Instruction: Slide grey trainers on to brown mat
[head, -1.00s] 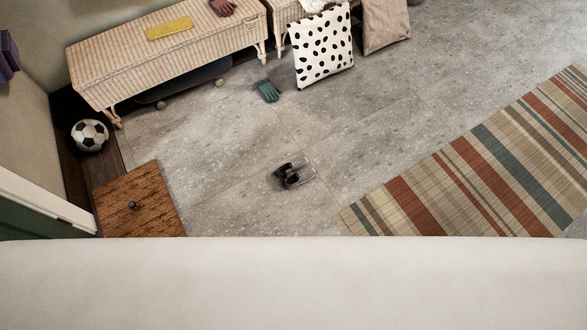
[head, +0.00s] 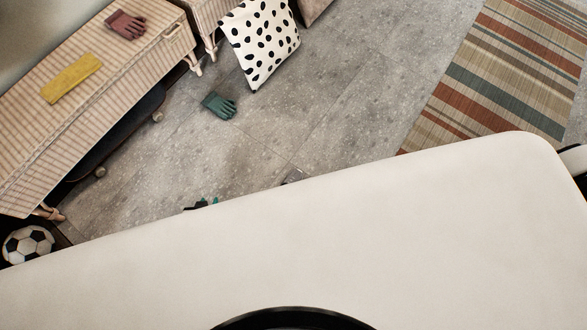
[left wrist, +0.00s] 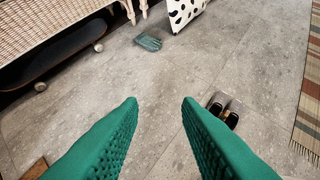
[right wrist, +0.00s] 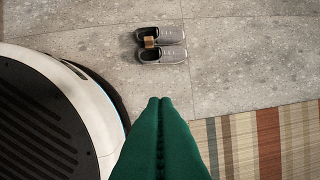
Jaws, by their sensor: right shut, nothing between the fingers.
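The grey trainers (right wrist: 161,44) stand side by side on the floor, with a small brown piece between them. They show dark in the left wrist view (left wrist: 224,108), beyond the right-hand finger. In the head view only a sliver (head: 293,177) shows over my white body. My right gripper (right wrist: 160,100) is shut and empty, apart from the trainers.
A wicker bench (head: 110,75) stands at the left with a skateboard (left wrist: 50,55) under it. A green glove (head: 219,105), a spotted cushion (head: 262,42) and a football (head: 28,244) are on the floor. A striped rug (head: 500,75) lies at the right.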

